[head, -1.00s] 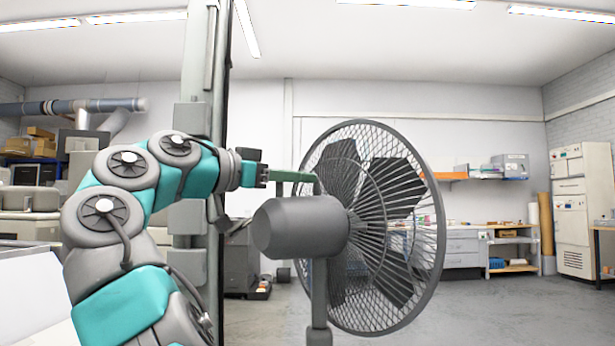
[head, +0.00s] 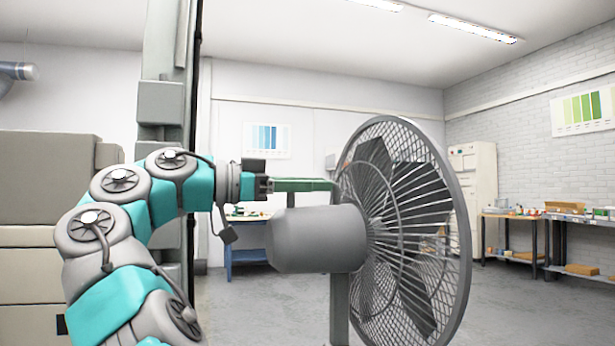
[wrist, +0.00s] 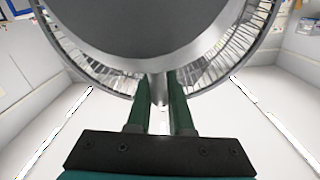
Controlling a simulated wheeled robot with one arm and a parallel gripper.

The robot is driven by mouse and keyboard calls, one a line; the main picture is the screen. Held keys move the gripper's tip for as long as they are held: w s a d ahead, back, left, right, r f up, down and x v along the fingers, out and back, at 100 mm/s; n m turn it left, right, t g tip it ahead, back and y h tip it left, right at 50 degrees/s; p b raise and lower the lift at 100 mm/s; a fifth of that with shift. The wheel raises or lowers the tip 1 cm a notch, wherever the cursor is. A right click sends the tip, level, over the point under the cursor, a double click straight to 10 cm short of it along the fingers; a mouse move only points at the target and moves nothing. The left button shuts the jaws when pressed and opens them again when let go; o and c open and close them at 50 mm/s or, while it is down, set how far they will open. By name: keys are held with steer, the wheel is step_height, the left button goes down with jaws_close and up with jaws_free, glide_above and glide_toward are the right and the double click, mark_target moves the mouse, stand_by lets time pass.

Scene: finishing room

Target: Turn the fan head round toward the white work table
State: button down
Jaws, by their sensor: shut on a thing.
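The grey fan head (head: 318,240) fills the middle right of the head view, with its motor housing toward me and its round wire cage facing away to the right. In the wrist view the housing (wrist: 150,25) and cage rim loom at the top. My gripper (head: 328,185) reaches in from the left, above the housing. Its long green fingers (wrist: 160,88) are shut on a narrow grey part of the fan behind the cage; the exact grip is partly hidden. A pale-topped table with a blue frame (head: 247,256) stands behind; I cannot tell whether it is the white work table.
The fan's post (head: 340,310) runs down out of the picture. A tall grey column (head: 165,110) stands close behind my arm. Benches with boxes (head: 511,219) and a pale cabinet (head: 478,170) line the right side. Open grey floor lies between.

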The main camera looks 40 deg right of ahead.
stand_by(0.5)
steer(key=c, duration=0.8)
jaws_free()
steer(key=shift+w, duration=0.1)
steer(key=shift+c, duration=0.2)
steer(key=shift+r, duration=0.1)
steer(key=shift+r+p, duration=0.9)
steer(key=shift+p, duration=0.1)
steer(key=shift+r, duration=0.7)
steer(key=s+a+r+b, duration=0.1)
steer(key=s+a+b, duration=0.3)
steer(key=s, duration=1)
steer(key=a, duration=0.3)
steer(key=shift+s+a+r, duration=0.15)
steer(key=shift+r, duration=0.15)
